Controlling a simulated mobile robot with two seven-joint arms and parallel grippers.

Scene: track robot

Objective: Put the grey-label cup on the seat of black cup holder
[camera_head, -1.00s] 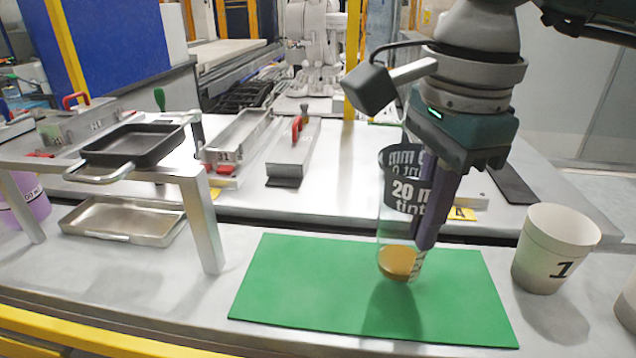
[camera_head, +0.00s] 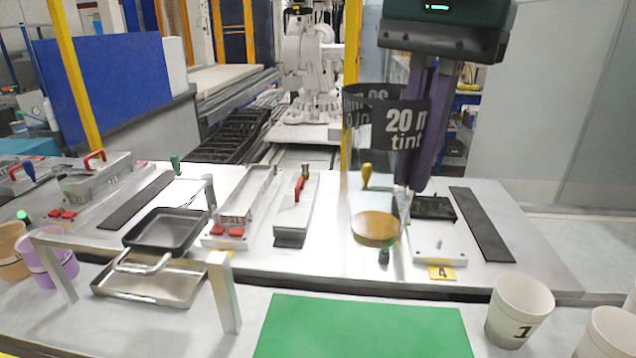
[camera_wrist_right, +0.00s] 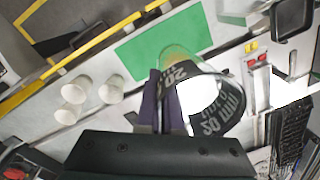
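The grey-label cup (camera_head: 370,165) is clear, with a dark grey band reading "20 m tint" and amber content at its bottom. My right gripper (camera_head: 412,182) is shut on the cup's right side with its purple fingers and holds it upright above the back table. The cup also shows in the right wrist view (camera_wrist_right: 212,100), beside the fingers (camera_wrist_right: 163,105). A black block (camera_head: 434,208) lies on a silver fixture with a yellow 4 tag, right of the cup; I cannot tell whether it is the black cup holder. My left gripper is not in view.
A green mat (camera_head: 365,328) lies bare on the front table. A white cup marked 1 (camera_head: 519,305) stands right of it, with another white cup (camera_head: 606,335) beyond. A metal frame (camera_head: 226,290), a black pan (camera_head: 168,232) and a steel tray (camera_head: 150,283) stand left.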

